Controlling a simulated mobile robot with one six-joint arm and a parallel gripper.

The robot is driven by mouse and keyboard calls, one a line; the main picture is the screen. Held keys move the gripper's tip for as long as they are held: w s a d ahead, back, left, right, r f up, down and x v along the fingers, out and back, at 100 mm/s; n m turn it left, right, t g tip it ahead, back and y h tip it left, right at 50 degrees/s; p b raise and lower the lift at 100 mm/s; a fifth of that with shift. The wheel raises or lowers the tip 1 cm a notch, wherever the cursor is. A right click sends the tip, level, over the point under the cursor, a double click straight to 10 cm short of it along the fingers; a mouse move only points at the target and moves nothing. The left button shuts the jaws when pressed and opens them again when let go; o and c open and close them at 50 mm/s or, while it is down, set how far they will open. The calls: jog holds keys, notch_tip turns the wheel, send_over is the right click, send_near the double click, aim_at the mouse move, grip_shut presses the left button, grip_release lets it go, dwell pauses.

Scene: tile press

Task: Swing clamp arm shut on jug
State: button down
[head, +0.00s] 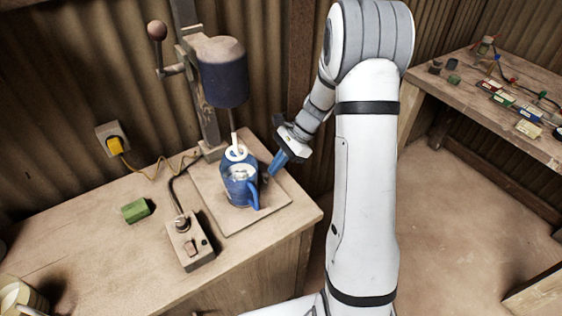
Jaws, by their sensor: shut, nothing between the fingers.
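A blue jug (239,190) with a pale, speckled top and a blue handle facing front right stands upright on the square base board (272,203) of the press. A pale ring-shaped piece (236,153) shows at the jug's top, under the thin rod of the press. I cannot tell clearly whether this piece is the clamp arm or whether it touches the jug. My gripper (277,164), with blue fingers, points down just right of the jug, shut and empty. I cannot tell whether it touches anything.
The press's dark head (222,72) hangs above the jug, with a ball-ended lever (157,31) at left. A switch box (190,243) and a green block (136,210) lie left on the bench. The bench's front left is mostly clear. Another bench (492,78) stands right.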

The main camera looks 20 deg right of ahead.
jog(key=shift+s+a+m+t, duration=0.25)
jog(key=shift+a+m+t, duration=0.15)
jog(key=shift+m, duration=0.2)
jog(key=shift+s+a, duration=0.15)
jog(key=shift+a, duration=0.3)
jog(key=d, duration=0.1)
jog(key=d+r, duration=0.1)
jog(key=d, duration=0.1)
jog(key=d+p, duration=0.1)
jog(key=shift+w+d+r, duration=0.2)
jog(key=shift+d+r, duration=0.05)
jog(key=s+b+v, duration=0.1)
jog(key=v, duration=0.7)
jog(key=s+a+r+n+t+h, duration=0.1)
jog(key=s+a+r+n+h, duration=0.1)
jog(key=s+n, duration=0.3)
jog(key=s+a+r+n+t+h, duration=0.1)
jog(key=s+a+r+n+h, duration=0.1)
jog(key=s+n, duration=0.4)
jog(key=s+a+r+n+t+h, duration=0.2)
jog(key=s+a+r+n+h, duration=0.1)
jog(key=s, duration=0.6)
jog(key=r+n, duration=0.1)
jog(key=n, duration=0.1)
jog(key=shift+r+n, duration=0.3)
jog(key=shift+r, duration=0.05)
